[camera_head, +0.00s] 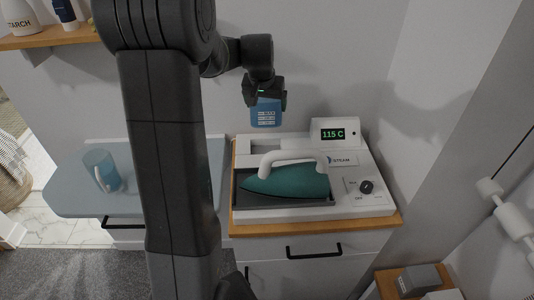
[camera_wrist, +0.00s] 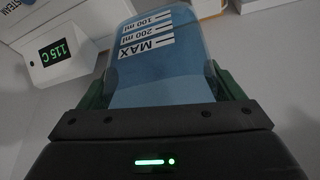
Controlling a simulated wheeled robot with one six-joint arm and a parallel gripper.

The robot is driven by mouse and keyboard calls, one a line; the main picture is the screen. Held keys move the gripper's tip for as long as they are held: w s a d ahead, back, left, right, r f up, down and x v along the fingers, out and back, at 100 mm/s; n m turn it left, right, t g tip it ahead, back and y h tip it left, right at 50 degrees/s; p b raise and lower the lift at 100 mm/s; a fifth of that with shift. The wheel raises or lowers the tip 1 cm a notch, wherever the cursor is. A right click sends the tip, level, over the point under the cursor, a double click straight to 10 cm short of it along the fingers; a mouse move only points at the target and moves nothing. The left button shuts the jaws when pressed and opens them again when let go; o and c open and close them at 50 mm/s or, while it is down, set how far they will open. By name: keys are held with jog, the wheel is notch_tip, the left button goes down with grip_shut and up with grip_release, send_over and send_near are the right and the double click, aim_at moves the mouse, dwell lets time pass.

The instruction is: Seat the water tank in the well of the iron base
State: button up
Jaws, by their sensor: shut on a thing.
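The blue water tank (camera_head: 265,112) hangs upright in my gripper (camera_head: 265,93), above the back left part of the iron base (camera_head: 300,212). In the wrist view the tank (camera_wrist: 165,50) shows its MAX and ml marks between the fingers of my gripper (camera_wrist: 165,90). My gripper is shut on the tank's upper part. The well (camera_head: 262,146) looks like the recess at the base's back left, below the tank. The tank appears clear of the base. The well's inside is mostly hidden.
A teal iron (camera_head: 288,184) with a white handle rests on the base's front. A display (camera_head: 333,134) reading 115 C stands at the back right, near a dark knob (camera_head: 366,187). A blue jug (camera_head: 101,171) stands on the ironing board (camera_head: 75,198) at left. A wall is close behind.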

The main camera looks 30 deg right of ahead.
aim_at(264, 120)
notch_tip(264, 120, down, 13)
jog(key=shift+d+f+p, duration=0.1)
jog(key=shift+p, duration=0.35)
jog(key=shift+f, duration=0.1)
jog(key=o, duration=0.7)
jog(key=shift+f, duration=0.1)
jog(key=shift+o, duration=1)
jog(key=shift+r, duration=0.35)
jog(key=b+v, duration=0.1)
jog(key=v, duration=1)
jog(key=shift+r+b, duration=0.3)
jog(key=shift+r, duration=0.1)
